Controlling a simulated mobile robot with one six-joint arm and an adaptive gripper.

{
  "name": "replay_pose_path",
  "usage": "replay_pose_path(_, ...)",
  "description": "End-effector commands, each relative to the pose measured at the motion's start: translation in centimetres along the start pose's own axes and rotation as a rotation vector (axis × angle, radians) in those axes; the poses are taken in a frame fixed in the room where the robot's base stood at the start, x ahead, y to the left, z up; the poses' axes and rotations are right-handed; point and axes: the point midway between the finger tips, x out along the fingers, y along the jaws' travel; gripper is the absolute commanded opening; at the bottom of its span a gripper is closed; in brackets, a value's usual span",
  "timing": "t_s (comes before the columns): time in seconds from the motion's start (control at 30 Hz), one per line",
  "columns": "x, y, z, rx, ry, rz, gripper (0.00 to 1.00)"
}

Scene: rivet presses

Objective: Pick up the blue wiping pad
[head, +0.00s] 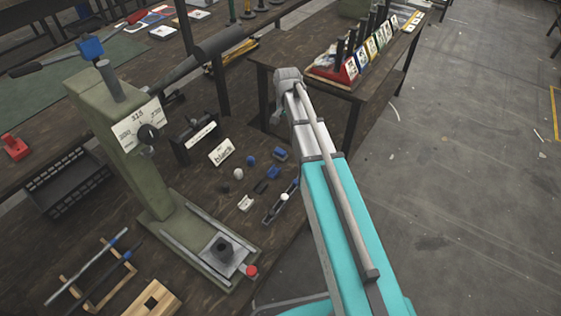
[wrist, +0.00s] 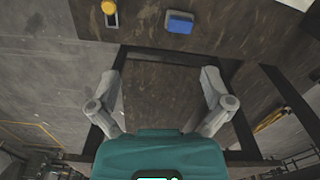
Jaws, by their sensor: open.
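The blue wiping pad (wrist: 180,22) shows near the top of the wrist view, as a small blue block with a pale edge underneath. It lies on a dark brown tabletop (wrist: 215,45). My gripper (wrist: 160,80) is open, its two grey fingers wide apart with nothing between them. The pad is beyond the fingertips and apart from them. In the head view my arm hides most of the gripper, and I cannot tell which blue item there is the pad.
A yellow-topped item (wrist: 108,8) is left of the pad. A red rack (head: 345,72) stands on the far table.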

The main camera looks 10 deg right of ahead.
Motion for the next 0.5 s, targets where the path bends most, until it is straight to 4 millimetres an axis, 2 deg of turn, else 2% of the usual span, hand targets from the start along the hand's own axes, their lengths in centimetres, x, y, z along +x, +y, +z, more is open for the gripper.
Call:
replay_pose_path(0.03,1.6,-0.7,-1.1,0.022,0.000,0.000,1.00)
replay_pose_path(0.2,4.0,-2.1,-3.5,0.103,0.000,0.000,1.00)
replay_pose_path(0.5,6.0,-3.5,-5.8,0.190,0.000,0.000,1.00)
